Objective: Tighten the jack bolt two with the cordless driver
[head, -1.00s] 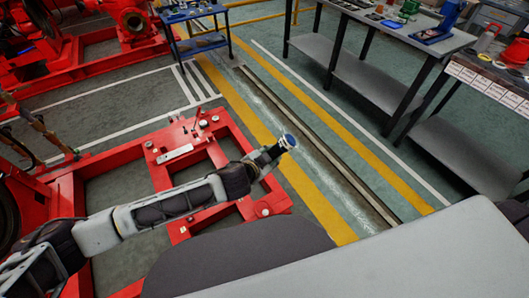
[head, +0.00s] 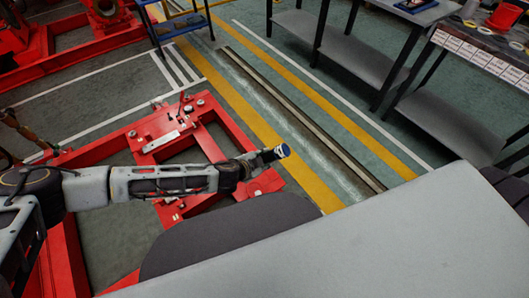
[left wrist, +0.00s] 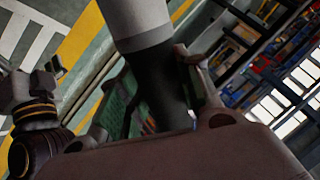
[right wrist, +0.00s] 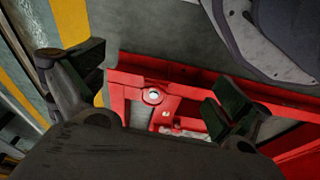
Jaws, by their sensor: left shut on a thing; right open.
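My left gripper (head: 258,160) is shut on a dark-handled tool, which I take to be the cordless driver (head: 282,151). My right gripper (right wrist: 158,88) is open and empty above the red base frame (head: 224,118). A silver round bolt head (right wrist: 153,96) in a red boss shows between its fingers, farther below. I cannot tell which bolt is jack bolt two.
A grey workbench (head: 350,58) and a bench with a labelled front (head: 480,62) stand at the upper right. A blue cart (head: 180,24) stands at the top. Red machinery (head: 105,12) is at the upper left.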

